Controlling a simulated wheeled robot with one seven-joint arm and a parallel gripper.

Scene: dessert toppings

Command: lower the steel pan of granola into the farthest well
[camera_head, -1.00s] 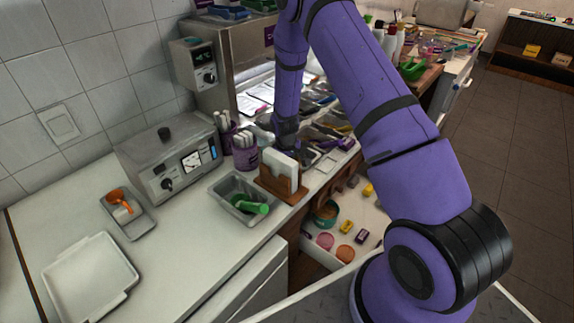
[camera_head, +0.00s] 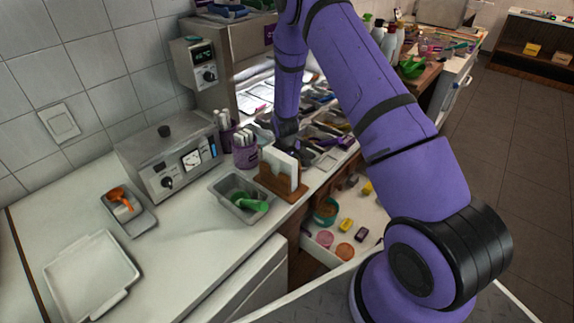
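My gripper (camera_head: 297,150) points down at the front of the topping station, just behind the napkin holder. Its fingers are small, dark and partly hidden, so I cannot tell whether they are open or hold anything. The topping wells (camera_head: 325,132) run along the counter under and in front of the lit steel hood. Several hold pans with dark or coloured contents. My arm covers part of the row, including much of its far side. I cannot make out which pan is the steel pan of granola, nor the farthest well.
A wooden napkin holder (camera_head: 283,185) with white napkins stands close to my gripper. A steel tray (camera_head: 228,203) with a green scoop (camera_head: 252,204) is left of it. Purple cups (camera_head: 245,156) of utensils stand behind. An open drawer (camera_head: 345,222) juts out below.

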